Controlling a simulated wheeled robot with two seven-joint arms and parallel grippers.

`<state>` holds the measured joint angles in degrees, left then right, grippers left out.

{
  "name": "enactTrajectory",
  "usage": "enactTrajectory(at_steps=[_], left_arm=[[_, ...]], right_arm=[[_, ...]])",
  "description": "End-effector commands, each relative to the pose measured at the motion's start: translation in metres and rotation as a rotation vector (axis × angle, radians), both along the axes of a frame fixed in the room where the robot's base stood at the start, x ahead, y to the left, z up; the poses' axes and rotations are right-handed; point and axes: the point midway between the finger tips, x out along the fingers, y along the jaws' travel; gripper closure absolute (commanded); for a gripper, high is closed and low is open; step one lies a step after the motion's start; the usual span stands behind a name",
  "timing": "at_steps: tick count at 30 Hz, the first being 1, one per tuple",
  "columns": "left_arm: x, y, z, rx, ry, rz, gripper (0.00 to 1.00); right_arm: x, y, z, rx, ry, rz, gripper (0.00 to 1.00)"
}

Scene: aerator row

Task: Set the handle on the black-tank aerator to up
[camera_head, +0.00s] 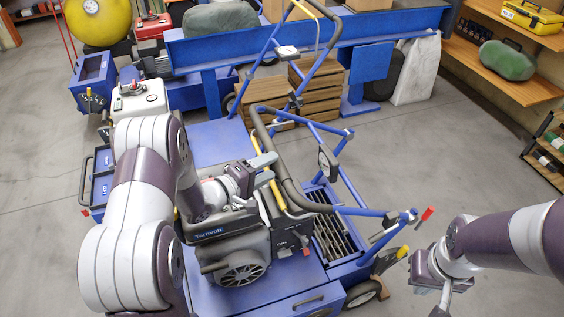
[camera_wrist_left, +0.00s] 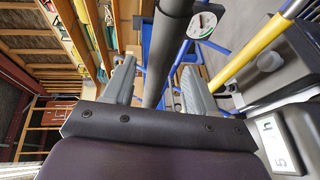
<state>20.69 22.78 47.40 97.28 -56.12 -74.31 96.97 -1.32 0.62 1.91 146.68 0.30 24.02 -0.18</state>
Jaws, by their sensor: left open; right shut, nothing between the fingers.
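The front aerator has a dark grey-black engine and tank (camera_head: 285,236) on a blue deck. Its handle (camera_head: 289,188) is a dark-gripped bar on blue tubes, standing tilted above the machine. My left gripper (camera_head: 268,168) is open beside the handle's dark bar, over the engine. In the left wrist view the dark bar (camera_wrist_left: 170,45) runs between the two open fingers (camera_wrist_left: 156,88) in the picture; I cannot tell whether they touch it. My right gripper (camera_head: 441,296) is shut and empty at the lower right, away from the aerator. My left arm hides part of the engine.
A lever with a red tip (camera_head: 427,214) and one with a yellow tip (camera_head: 402,252) stick out at the machine's right. Behind are a white-tank machine (camera_head: 140,103), wooden crates (camera_head: 316,95) and a blue bench (camera_head: 330,36).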

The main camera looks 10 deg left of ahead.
Motion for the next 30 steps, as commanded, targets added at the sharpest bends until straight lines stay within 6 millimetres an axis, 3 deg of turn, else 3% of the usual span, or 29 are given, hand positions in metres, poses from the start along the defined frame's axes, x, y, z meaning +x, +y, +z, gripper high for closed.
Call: enactTrajectory(at_steps=[3,9,20,25,30], left_arm=[[0.020,-0.014,-0.006,0.000,0.000,-0.004,0.43],[0.040,-0.027,-0.008,0.000,0.000,0.000,0.43],[0.045,-0.030,-0.008,0.001,0.001,0.001,0.43],[0.045,-0.030,-0.008,0.001,0.001,0.001,0.98],[0.045,-0.030,-0.006,0.003,0.003,0.001,1.00]], right_arm=[[0.000,0.000,-0.006,0.000,0.000,0.000,1.00],[0.000,0.000,-0.009,0.000,0.000,0.000,1.00],[0.000,0.000,-0.009,0.000,0.000,0.000,1.00],[0.000,0.000,-0.009,0.000,0.000,0.000,1.00],[0.000,0.000,-0.007,0.000,0.000,0.000,1.00]])
